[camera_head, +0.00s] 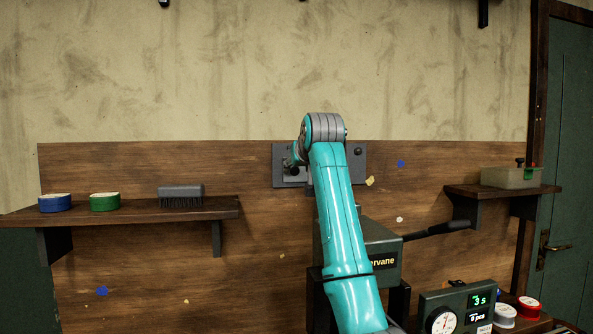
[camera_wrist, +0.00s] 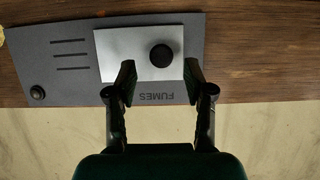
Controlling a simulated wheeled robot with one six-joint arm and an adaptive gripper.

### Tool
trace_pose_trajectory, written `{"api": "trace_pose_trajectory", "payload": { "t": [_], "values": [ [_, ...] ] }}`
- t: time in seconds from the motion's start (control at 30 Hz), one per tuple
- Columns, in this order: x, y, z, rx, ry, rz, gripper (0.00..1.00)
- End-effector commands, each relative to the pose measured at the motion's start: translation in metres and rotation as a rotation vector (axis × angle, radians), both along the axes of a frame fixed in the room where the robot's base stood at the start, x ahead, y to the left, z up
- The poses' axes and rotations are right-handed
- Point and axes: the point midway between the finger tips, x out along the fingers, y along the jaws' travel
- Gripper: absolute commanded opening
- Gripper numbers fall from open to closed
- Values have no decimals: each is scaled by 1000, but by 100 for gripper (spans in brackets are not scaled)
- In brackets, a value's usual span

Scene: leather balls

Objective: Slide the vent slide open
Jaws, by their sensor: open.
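The vent is a dark grey plate (camera_wrist: 76,76) on the wooden wall board, marked FUMES, which reads upside down in the wrist view. Its slide (camera_wrist: 118,48) is a pale metal panel with a round black knob (camera_wrist: 161,56). Several dark slots show on the plate left of the slide. My gripper (camera_wrist: 159,76) is open, its fingers apart on either side of the knob with gaps showing, the tips slightly lower in the picture. Whether they touch the slide's face I cannot tell.
A small round stud (camera_wrist: 37,92) sits near the plate's corner. A shelf (camera_head: 130,212) with two tins and a brush (camera_head: 181,195) is at the left. Another shelf (camera_head: 500,189) holds a tray at the right. A dark green machine (camera_head: 378,244) stands below the vent, beside my arm.

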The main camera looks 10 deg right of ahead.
Motion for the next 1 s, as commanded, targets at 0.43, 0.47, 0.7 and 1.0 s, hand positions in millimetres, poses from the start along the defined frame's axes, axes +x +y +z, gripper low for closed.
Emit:
{"api": "trace_pose_trajectory", "payload": {
  "t": [0.43, 0.47, 0.7, 1.0],
  "values": [
    [31, 0, -13, 0, -2, 0, 53],
    [31, 0, -13, 0, -2, 0, 53],
    [31, 0, -13, 0, -1, 0, 43],
    [31, 0, -13, 0, -1, 0, 0]
  ]
}}
